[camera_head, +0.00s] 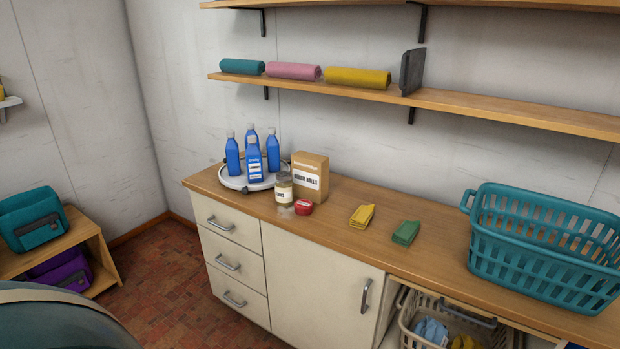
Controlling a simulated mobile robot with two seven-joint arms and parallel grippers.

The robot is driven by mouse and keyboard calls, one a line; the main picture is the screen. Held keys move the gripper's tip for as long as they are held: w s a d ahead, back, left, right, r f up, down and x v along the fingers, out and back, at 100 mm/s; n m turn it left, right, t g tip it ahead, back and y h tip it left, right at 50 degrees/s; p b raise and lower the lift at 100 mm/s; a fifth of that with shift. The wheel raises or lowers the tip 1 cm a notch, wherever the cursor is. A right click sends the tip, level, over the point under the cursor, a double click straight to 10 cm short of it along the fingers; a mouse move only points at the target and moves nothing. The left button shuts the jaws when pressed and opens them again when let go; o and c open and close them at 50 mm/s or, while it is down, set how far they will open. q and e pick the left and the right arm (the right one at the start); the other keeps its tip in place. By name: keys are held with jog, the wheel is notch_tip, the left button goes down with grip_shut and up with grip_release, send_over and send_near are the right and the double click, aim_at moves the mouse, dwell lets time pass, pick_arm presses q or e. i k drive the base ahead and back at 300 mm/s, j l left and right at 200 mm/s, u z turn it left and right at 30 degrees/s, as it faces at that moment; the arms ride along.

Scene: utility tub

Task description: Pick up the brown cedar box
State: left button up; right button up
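The brown cedar box (311,178) stands upright on the wooden counter (340,222), toward its left end. It has a white label on its front. A jar (284,189) stands just in front of it at the left and overlaps its lower left edge in the picture. A small red tin (303,207) sits in front of it. Neither of my grippers is in view.
Several blue bottles (255,160) stand on a round tray (233,182) left of the box. Yellow (361,216) and green (405,232) folded cloths and a teal basket (546,249) lie to the right. A shelf (470,105) with rolled towels hangs above.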

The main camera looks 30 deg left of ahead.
aim_at(310, 172)
jog(key=i+j+z, duration=0.1)
jog(key=j+z, duration=0.25)
jog(key=j, duration=0.6)
jog(key=j+z, duration=0.35)
jog(key=j, duration=0.55)
